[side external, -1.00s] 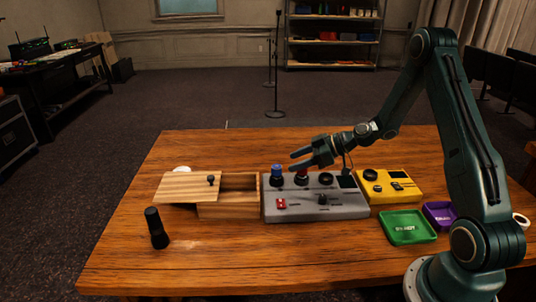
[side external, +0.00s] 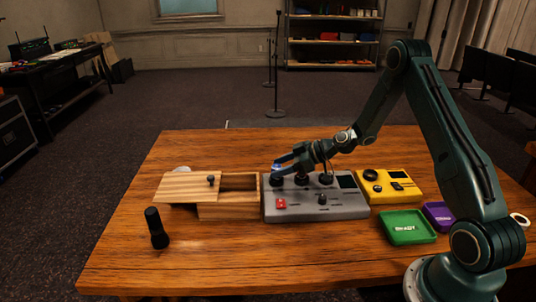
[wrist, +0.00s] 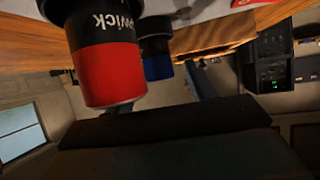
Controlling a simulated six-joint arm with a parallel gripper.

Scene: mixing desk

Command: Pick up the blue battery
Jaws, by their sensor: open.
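The blue battery (side external: 276,168) stands upright at the left end of the grey mixing desk (side external: 345,207). In the wrist view, its blue end (wrist: 157,68) shows behind the large red battery (wrist: 106,72), with its black part above. My gripper (side external: 281,165) is open and lies nearly level over the desk, its fingertips pointing left at the blue battery's top. Its fingers partly cover the blue and red batteries in the side view. In the wrist view one finger (wrist: 200,80) shows right of the blue battery; the other is mostly hidden behind the red one. Contact cannot be told.
A wooden box (side external: 238,208) with a partly slid lid is left of the desk. A black flashlight-like cylinder (side external: 157,229) stands front left. A yellow device (side external: 386,188), a green tray (side external: 392,236) and a purple tray (side external: 440,213) are right.

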